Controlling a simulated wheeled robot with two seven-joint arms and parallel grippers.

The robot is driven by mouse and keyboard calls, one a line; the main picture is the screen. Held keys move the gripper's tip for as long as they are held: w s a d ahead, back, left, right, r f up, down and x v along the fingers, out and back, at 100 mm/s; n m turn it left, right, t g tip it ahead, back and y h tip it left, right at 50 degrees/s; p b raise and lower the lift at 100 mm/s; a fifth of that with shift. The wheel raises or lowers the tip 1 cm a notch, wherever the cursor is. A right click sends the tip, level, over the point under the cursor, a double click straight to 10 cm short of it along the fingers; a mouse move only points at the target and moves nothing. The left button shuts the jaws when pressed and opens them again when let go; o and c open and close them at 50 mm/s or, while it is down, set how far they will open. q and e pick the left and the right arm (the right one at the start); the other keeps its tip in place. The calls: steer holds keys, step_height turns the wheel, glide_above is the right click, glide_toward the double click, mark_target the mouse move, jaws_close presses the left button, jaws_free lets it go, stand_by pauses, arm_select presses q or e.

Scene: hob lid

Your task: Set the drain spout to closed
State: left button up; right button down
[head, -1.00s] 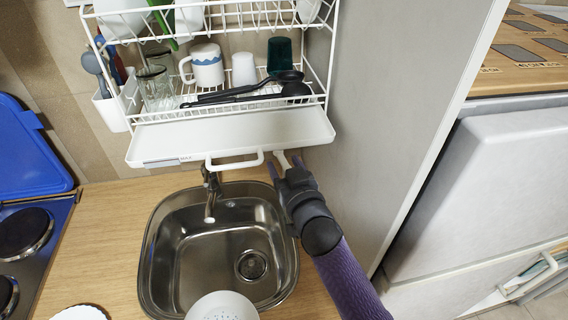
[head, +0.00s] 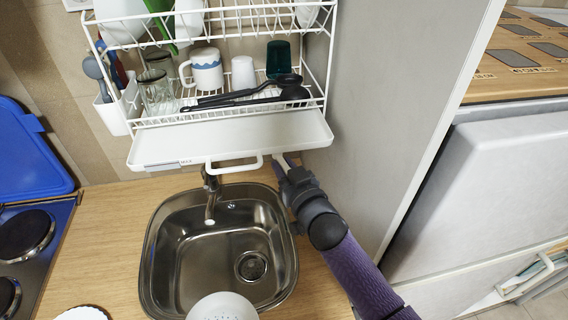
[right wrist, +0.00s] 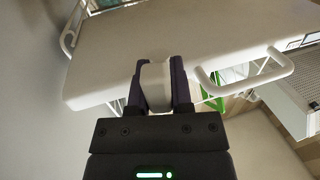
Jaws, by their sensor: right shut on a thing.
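The white drain spout (right wrist: 155,84) sits at the front right underside of the white drip tray (head: 220,143). In the right wrist view it is between my two dark fingers, which touch it on both sides. My right gripper (head: 284,164) is shut on the spout, just below the tray's front edge. It also shows in the right wrist view (right wrist: 158,88). The fingers and wrist hide much of the spout in the head view, so its exact angle is hard to tell. My left gripper is not in view.
The tray's white handle (head: 234,165) is just left of my right gripper. The faucet (head: 211,195) and steel sink (head: 175,250) lie below. A dish rack (head: 140,122) with cups and ladles stands above. A grey cabinet side (head: 385,110) is close on the right.

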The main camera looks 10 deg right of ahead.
steer(key=shift+w+d+n+g+y, duration=0.15)
steer(key=shift+n+g+y, duration=0.1)
steer(key=shift+n+y, duration=0.35)
steer(key=shift+s+d+n+g+y, duration=0.15)
steer(key=shift+n+g+y, duration=0.15)
steer(key=shift+y, duration=0.5)
steer(key=shift+w, duration=0.1)
steer(key=c, duration=0.5)
jaws_free()
steer(key=v, duration=1)
steer(key=shift+p, duration=0.35)
